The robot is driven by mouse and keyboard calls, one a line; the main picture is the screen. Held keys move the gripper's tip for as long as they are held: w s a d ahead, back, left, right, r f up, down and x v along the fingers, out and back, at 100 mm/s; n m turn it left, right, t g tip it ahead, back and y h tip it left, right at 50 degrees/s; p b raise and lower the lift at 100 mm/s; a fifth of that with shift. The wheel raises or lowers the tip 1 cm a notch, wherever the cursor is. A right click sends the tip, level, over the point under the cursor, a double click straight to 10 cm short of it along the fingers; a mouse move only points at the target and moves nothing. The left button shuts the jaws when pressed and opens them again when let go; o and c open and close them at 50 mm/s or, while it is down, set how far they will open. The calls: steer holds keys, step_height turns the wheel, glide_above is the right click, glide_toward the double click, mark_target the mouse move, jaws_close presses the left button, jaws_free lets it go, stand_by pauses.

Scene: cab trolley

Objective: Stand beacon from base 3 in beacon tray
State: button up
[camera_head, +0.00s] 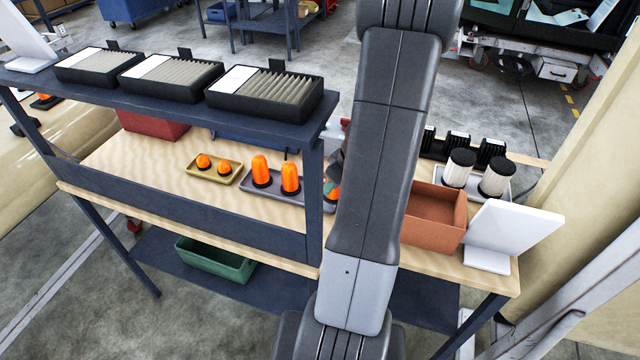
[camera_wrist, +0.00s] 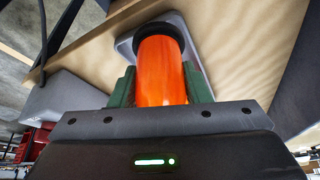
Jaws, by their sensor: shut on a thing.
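In the wrist view an orange beacon (camera_wrist: 161,72) with a black base stands between the green fingers of my gripper (camera_wrist: 160,90), which is shut on it. The grey beacon tray (camera_wrist: 127,46) shows behind its black base; I cannot tell whether they touch. In the head view the beacon tray (camera_head: 250,190) holds two upright orange beacons, one at left (camera_head: 261,170) and one beside it (camera_head: 290,177). My gripper (camera_head: 332,188) is at the tray's right end, mostly hidden by the shelf post and my arm. I cannot make out which thing is base 3.
A dark shelf (camera_head: 170,95) with several black boxes overhangs the bench, its post (camera_head: 314,200) close to my gripper. A yellow tray (camera_head: 215,178) with small orange domes is left of the beacon tray. A brown bin (camera_head: 435,220) and a white panel (camera_head: 515,232) stand at right.

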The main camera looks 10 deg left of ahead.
steer(key=shift+w+a+f, duration=0.3)
steer(key=shift+a, duration=0.15)
steer(key=shift+w+a+f, duration=0.3)
steer(key=shift+a, duration=0.15)
steer(key=shift+w+a+f+b, duration=0.3)
steer(key=shift+w+a+f, duration=0.1)
steer(key=shift+a+f, duration=0.2)
steer(key=shift+w+a+f+b, duration=0.25)
steer(key=shift+w+a+f, duration=0.2)
steer(key=shift+a, duration=0.2)
steer(key=shift+s+d, duration=0.1)
steer(key=shift+s, duration=0.05)
steer(key=o, duration=1.2)
steer(key=shift+f, duration=0.15)
steer(key=p+v, duration=0.4)
steer(key=v, duration=0.8)
